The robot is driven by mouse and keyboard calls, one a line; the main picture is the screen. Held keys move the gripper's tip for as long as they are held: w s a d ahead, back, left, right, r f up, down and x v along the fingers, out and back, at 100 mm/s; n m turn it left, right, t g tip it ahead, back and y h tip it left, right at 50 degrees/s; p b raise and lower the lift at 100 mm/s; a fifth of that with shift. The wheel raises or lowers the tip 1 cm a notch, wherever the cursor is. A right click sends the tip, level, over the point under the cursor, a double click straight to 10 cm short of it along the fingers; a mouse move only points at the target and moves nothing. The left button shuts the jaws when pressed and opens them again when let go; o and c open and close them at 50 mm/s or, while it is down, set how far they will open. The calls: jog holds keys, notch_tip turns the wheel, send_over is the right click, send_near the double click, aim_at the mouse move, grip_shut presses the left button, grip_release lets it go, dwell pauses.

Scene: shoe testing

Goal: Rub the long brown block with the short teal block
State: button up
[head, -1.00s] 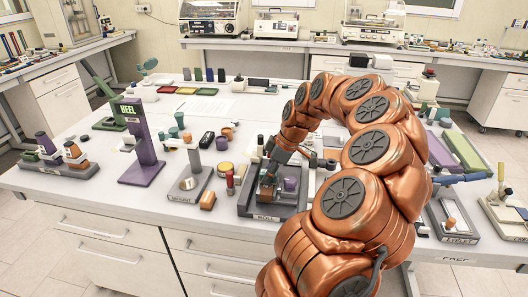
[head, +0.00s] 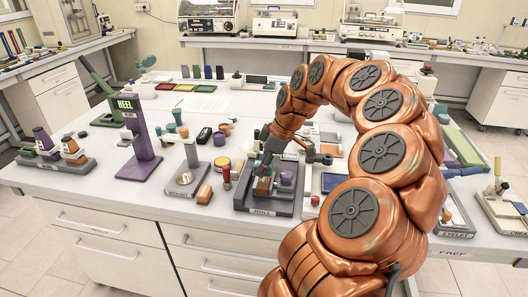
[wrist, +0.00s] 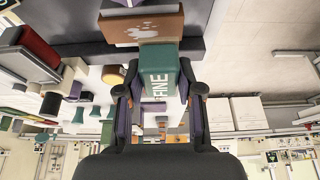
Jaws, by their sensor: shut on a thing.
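My gripper (wrist: 158,98) is shut on the short teal block (wrist: 157,72), which bears the word FINE and sits between the two fingers. The long brown block (wrist: 142,28) lies across the top of the wrist view, with a pale worn patch on its face. The teal block's far end meets the brown block's edge in that view; I cannot tell whether they touch. In the head view my gripper (head: 266,164) points down over the brown block (head: 263,187), which is in the dark tray marked ROLL (head: 258,207). The teal block is mostly hidden there.
The purple HEEL stand (head: 140,150) is farther left. The table behind has some bare room.

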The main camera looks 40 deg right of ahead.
jog(key=shift+r+p, duration=0.4)
jog(key=shift+r, duration=1.85)
